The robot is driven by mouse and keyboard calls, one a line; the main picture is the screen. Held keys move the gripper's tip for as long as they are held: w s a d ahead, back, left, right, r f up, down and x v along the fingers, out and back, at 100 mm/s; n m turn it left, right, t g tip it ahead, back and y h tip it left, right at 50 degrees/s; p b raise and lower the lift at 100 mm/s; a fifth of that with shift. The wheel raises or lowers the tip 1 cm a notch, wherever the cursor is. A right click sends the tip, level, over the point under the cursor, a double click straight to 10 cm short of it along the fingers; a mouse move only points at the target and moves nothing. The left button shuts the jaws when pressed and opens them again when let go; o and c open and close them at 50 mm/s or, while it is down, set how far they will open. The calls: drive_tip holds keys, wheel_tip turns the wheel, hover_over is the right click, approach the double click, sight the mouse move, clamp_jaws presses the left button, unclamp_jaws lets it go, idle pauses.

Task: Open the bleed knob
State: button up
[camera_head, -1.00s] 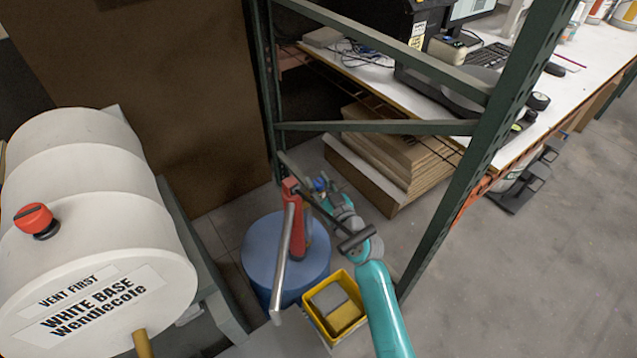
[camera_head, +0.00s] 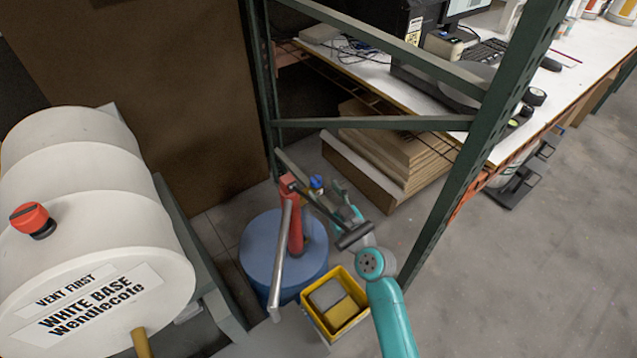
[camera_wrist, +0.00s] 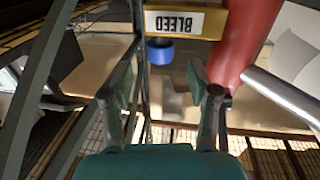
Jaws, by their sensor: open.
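The blue bleed knob (camera_head: 316,182) sits at the upper right of the red pump column (camera_head: 294,225). In the wrist view the knob (camera_wrist: 160,50) is beneath an upside-down "BLEED" label (camera_wrist: 174,22) on a yellow plate, beside the red column. My gripper (camera_head: 347,199) is to the right of the knob in the head view. In the wrist view my gripper (camera_wrist: 155,82) is open and empty. The knob shows beyond the fingertips, roughly between them and a little to the left of the middle, with no visible contact.
A blue drum (camera_head: 262,250) carries the pump, whose long grey handle (camera_head: 279,265) hangs in front. A yellow bin (camera_head: 345,325) stands near my arm. A green rack post (camera_head: 470,165) rises at the right. A white tank (camera_head: 110,235) fills the left.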

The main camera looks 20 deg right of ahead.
drive_tip(key=s+d, duration=0.1)
drive_tip(key=s, duration=0.5)
drive_tip(key=shift+s, duration=0.25)
drive_tip(key=s+f+m+g+h, duration=0.1)
drive_tip(key=s+f+h, duration=0.15)
drive_tip(key=s, duration=0.85)
drive_tip(key=s+f+m+g+h, duration=0.15)
drive_tip(key=s+f, duration=0.25)
drive_tip(key=s, duration=0.6)
drive_tip(key=r+v, duration=0.3)
drive_tip(key=v, duration=1.9)
drive_tip(key=shift+w+a+r+y, duration=0.15)
drive_tip(key=shift+w+a+y, duration=0.1)
drive_tip(key=shift+a+y, duration=0.15)
